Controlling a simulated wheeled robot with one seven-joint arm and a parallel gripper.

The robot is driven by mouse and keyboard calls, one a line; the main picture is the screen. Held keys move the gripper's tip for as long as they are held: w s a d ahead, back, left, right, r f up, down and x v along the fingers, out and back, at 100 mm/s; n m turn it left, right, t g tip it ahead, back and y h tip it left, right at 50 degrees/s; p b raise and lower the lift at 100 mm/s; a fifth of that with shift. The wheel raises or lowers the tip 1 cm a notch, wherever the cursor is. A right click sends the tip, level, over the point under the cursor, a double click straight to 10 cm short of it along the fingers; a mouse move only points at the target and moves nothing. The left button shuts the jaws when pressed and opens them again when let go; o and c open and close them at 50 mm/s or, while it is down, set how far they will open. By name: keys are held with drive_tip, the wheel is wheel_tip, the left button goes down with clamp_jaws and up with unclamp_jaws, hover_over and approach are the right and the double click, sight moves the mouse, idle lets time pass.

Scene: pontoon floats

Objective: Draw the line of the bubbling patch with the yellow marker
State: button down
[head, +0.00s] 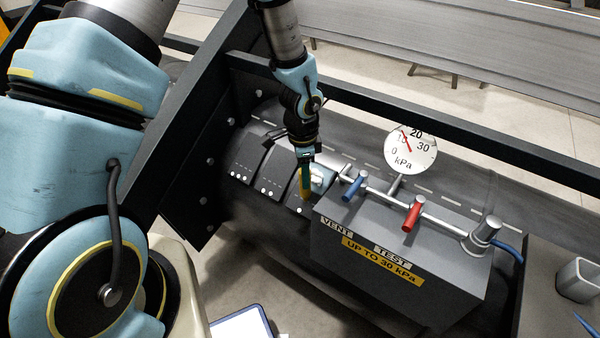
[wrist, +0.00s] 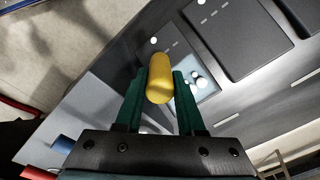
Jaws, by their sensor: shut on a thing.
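My gripper (head: 305,163) is shut on the yellow marker (head: 305,188), which points down over the dark float. In the wrist view the marker (wrist: 160,78) sits between the green fingers (wrist: 158,88). A pale, wet-looking patch with white bubbles (head: 322,177) lies just right of the marker; the bubbles also show in the wrist view (wrist: 197,79), right of the right finger. The gripper and marker hide part of this patch. I cannot tell whether the marker's tip touches the surface. I see no yellow line on the patch.
Other dark patches (head: 243,157) with white dashes and dots lie to the left. The grey test box (head: 395,255), with blue (head: 354,187) and red (head: 411,217) levers, stands close right. The gauge (head: 410,149) rises behind. A black rail (head: 430,118) crosses behind the float.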

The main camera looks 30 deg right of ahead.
drive_tip(key=w, duration=0.1)
drive_tip(key=w+a+p, duration=0.1)
drive_tip(key=w, duration=0.1)
drive_tip(key=w+a+p, duration=0.1)
drive_tip(key=shift+w+a, duration=0.1)
drive_tip(key=shift+w, duration=0.05)
idle(1.6)
drive_tip(key=shift+s+a+r+p, duration=0.3)
drive_tip(key=shift+a+r+p, duration=0.3)
drive_tip(key=shift+r, duration=0.2)
drive_tip(key=shift+s+a+r+p, duration=0.35)
drive_tip(key=shift+a+r+p, duration=0.1)
drive_tip(key=shift+r+p, duration=0.25)
drive_tip(key=shift+s+a+r+p, duration=0.3)
drive_tip(key=shift+a+r+p, duration=0.25)
drive_tip(key=shift+r, duration=0.3)
drive_tip(key=shift+s+a+r+p, duration=0.25)
drive_tip(key=shift+a+r+p, duration=0.15)
drive_tip(key=shift+r, duration=0.2)
drive_tip(key=shift+s+a+r+p, duration=0.2)
drive_tip(key=shift+a+r+p, duration=0.1)
drive_tip(key=shift+a+r, duration=0.2)
